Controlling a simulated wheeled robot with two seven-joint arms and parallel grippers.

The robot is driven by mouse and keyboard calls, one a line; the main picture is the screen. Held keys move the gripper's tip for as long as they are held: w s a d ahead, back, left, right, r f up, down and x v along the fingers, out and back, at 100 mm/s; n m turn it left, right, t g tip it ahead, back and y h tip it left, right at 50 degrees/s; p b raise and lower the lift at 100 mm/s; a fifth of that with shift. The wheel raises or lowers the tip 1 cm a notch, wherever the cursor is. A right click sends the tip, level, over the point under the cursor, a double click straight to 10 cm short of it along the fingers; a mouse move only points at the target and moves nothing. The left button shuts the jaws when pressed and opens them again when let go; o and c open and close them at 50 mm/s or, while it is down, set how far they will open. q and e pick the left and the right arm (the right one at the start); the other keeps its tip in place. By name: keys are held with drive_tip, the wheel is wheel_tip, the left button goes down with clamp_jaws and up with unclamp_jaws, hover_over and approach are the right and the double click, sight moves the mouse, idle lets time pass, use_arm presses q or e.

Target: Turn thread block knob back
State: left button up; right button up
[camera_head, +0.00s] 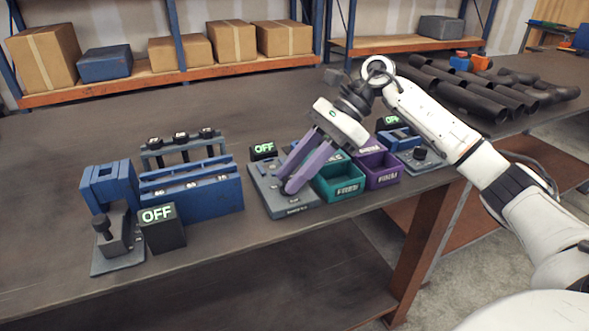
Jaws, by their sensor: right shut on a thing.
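My right gripper (286,189) reaches down from the upper right with its two purple fingers over a flat grey block (294,210). The block lies near the front edge of the bench, in the middle of the view. The fingertips are low, at the block's top face, and shut on a small part there that looks like the knob. The fingers hide that knob, so its angle cannot be seen. A black box with a green OFF display (263,151) stands behind the block. My left gripper is not in view.
Teal (339,191) and purple (378,174) bins stand right of the block. Left is a blue rack (191,194), a blue press-like fixture (109,186) and another OFF box (161,227). Black pipes (470,100) lie at the back right. The bench's far left is clear.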

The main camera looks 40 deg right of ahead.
idle(0.3)
drive_tip(key=o, duration=1.1)
drive_tip(key=shift+c, duration=0.2)
drive_tip(key=v, duration=1)
drive_tip(key=shift+d, duration=0.15)
